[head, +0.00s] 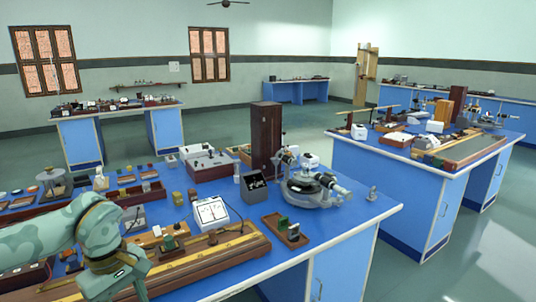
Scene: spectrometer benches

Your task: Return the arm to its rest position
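My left arm comes in from the left edge, patterned in pale green, and bends down at its wrist over the near bench. My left gripper (122,283) is at the lower left, in front of the long wooden rail with a brass strip (215,252). Its fingertips are not clearly visible, so I cannot tell whether it is open or shut, or whether it touches anything. The arm hides part of the bench's left side. My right arm and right gripper are not in view.
The near blue bench (370,215) carries a spectrometer (312,190), a white-faced meter (211,212), a tall brown box (266,135) and a small brown rack (284,231). Another crowded bench (390,185) stands right, across open floor.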

